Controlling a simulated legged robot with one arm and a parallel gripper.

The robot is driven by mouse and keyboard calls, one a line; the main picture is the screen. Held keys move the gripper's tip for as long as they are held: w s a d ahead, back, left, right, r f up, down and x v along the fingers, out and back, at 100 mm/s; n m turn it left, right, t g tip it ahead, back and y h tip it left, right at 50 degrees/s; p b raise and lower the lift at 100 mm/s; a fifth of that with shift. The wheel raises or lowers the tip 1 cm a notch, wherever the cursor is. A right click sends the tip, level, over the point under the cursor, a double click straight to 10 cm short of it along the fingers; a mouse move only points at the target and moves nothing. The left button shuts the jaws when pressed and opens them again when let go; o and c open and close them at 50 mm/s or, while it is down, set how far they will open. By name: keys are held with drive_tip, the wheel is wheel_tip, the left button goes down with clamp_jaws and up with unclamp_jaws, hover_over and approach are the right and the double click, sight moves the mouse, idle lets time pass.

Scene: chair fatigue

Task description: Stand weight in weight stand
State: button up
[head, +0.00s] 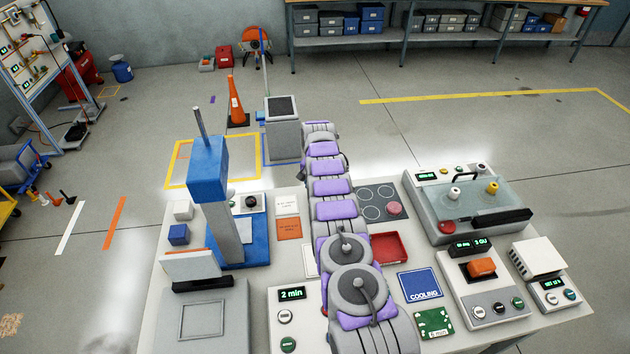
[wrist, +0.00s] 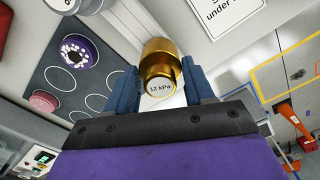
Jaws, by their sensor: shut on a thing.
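My gripper (wrist: 162,92) is shut on a brass weight (wrist: 160,58) marked "12 kPa" in the wrist view, with a blue finger on each side. In the head view my arm hides the gripper and the weight. A dark grey plate with ring outlines (head: 372,192), which may be the weight stand, lies right of my arm. A pink round piece (head: 394,208) sits on it. The wrist view shows the plate (wrist: 62,82) left of the gripper, with the pink piece (wrist: 45,101) and a purple-and-white one (wrist: 80,51).
A blue press (head: 208,165) stands left of my arm. A red tray (head: 390,248), a blue "COOLING" card (head: 418,284) and a water bath (head: 475,205) are to the right. An orange cone (head: 235,105) stands on the floor beyond, where much is open.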

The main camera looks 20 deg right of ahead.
drive_tip(key=shift+f, duration=0.7)
drive_tip(key=o, duration=1.1)
drive_tip(key=shift+a, duration=0.1)
drive_tip(key=shift+c, duration=0.2)
drive_tip(key=r, duration=0.3)
drive_tip(key=r+p, duration=0.1)
drive_tip(key=r, duration=0.2)
drive_tip(key=s+d+r, duration=0.1)
drive_tip(key=r, duration=0.2)
drive_tip(key=shift+s+r, duration=0.1)
drive_tip(key=shift+a+r, duration=0.1)
drive_tip(key=shift+r, duration=0.15)
drive_tip(key=shift+a+f, duration=0.1)
drive_tip(key=shift+a, duration=0.05)
drive_tip(key=shift+p, duration=0.3)
